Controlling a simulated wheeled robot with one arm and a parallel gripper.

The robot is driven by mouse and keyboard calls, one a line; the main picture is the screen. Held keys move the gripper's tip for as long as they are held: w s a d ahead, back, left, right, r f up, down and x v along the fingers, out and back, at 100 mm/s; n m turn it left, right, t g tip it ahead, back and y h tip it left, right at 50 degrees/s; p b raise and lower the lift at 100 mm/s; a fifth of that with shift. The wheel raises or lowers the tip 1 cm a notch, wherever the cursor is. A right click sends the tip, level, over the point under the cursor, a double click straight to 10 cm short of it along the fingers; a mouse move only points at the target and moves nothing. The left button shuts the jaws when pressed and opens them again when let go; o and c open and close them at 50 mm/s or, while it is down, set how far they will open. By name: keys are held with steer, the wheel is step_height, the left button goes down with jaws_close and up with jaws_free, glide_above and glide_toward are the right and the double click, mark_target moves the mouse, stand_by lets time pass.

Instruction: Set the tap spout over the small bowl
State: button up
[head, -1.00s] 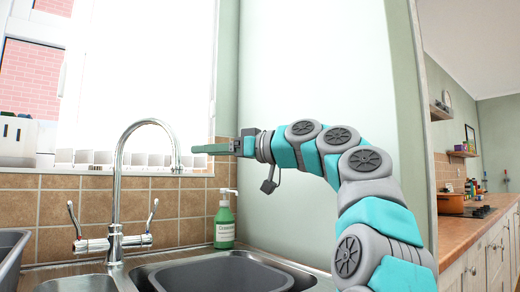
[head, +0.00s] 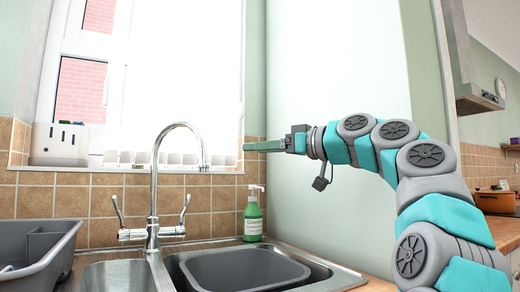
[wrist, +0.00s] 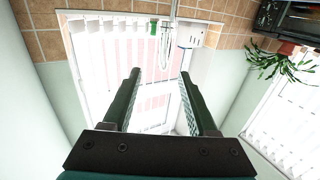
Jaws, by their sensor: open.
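The chrome tap (head: 153,215) stands upright behind the sink, with a lever on each side. Its arched spout (head: 180,127) points right, with its tip on the side of the large bowl (head: 180,275). The small bowl (head: 113,277) is left of the tap, partly cut off by the lower picture edge. My gripper (head: 245,146) is to the right of the spout tip and a little higher, apart from it and pointing left. In the wrist view my gripper (wrist: 160,76) is open and empty. A thin chrome shape, seemingly the tap, shows beyond the fingers.
A grey basin (head: 245,270) sits in the large bowl. A green soap bottle (head: 253,218) stands behind it, below my gripper. A grey dish rack (head: 40,250) is left of the small bowl. A white caddy (head: 60,145) stands on the windowsill. A wall is behind my arm.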

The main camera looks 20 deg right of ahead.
steer(key=shift+w+m, duration=0.45)
steer(key=shift+m, duration=0.35)
steer(key=shift+c, duration=1.4)
steer(key=w+m+p, duration=0.1)
steer(key=w+m, duration=0.1)
steer(key=m, duration=0.2)
steer(key=w+m+p, duration=0.1)
steer(key=w+m, duration=0.1)
steer(key=m, duration=0.2)
steer(key=w+m+p, duration=0.1)
steer(key=w+m, duration=0.1)
steer(key=m, duration=0.3)
steer(key=shift+w+a+f, duration=0.1)
steer(key=shift+w+f, duration=0.25)
jaws_close()
steer(key=w+a+m, duration=0.3)
steer(key=w+a, duration=0.2)
steer(key=a, duration=0.3)
steer(key=shift+w+a+f+m+p, duration=0.25)
steer(key=shift+w+a+m+p, duration=0.05)
steer(key=shift+w+a+p, duration=0.05)
steer(key=shift+s+a, duration=0.1)
steer(key=shift+s, duration=0.05)
steer(key=shift+s+a+h, duration=0.2)
steer(key=shift+s+h, duration=0.05)
steer(key=shift+h, duration=0.05)
